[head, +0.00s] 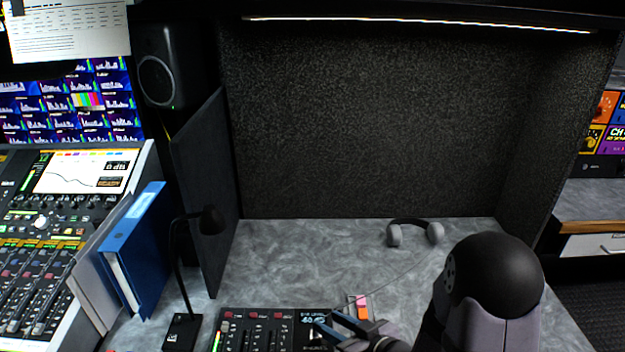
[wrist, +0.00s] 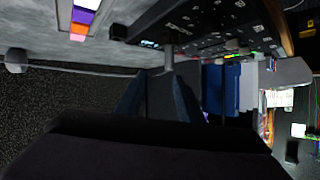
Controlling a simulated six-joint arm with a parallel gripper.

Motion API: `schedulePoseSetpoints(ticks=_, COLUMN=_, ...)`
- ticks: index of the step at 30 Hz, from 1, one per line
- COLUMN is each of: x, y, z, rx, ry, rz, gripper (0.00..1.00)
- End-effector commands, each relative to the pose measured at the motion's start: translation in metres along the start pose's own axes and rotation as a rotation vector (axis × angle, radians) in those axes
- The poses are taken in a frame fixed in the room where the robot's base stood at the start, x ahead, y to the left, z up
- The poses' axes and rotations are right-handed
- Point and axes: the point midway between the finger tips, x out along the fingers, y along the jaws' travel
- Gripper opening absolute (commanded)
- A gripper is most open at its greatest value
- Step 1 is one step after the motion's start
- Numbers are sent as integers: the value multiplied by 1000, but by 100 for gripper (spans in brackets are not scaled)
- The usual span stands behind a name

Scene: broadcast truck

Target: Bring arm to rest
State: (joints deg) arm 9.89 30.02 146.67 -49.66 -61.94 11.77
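My arm comes in from the lower right of the head view. My gripper (head: 328,322) has two dark blue fingers, spread apart with a gap between them. It hovers at the right end of a small black control panel (head: 262,318), in front of its display. Nothing shows held between the fingers. In the wrist view the fingers of my gripper (wrist: 157,88) point toward the panel, which appears upside down at the top (wrist: 215,28). My dark wrist housing hides the lower part of that view.
A pink, white and orange object (head: 361,306) lies just right of the fingers. Grey headphones (head: 414,232) rest farther back, with a thin cable. The middle desk (head: 300,260) is clear.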

Motion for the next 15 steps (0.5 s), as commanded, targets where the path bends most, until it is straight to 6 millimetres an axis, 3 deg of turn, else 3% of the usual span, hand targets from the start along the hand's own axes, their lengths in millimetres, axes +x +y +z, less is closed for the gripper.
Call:
schedulePoseSetpoints(ticks=5, x=-21, y=34, z=-4, rx=-35, ry=-178, rz=171, gripper=34)
schedulePoseSetpoints(ticks=9, x=-51, y=58, z=-4, rx=-16, ry=-338, rz=310, gripper=34)
schedulePoseSetpoints(ticks=15, x=-110, y=67, z=-2, rx=82, ry=-570, rz=461, gripper=34)
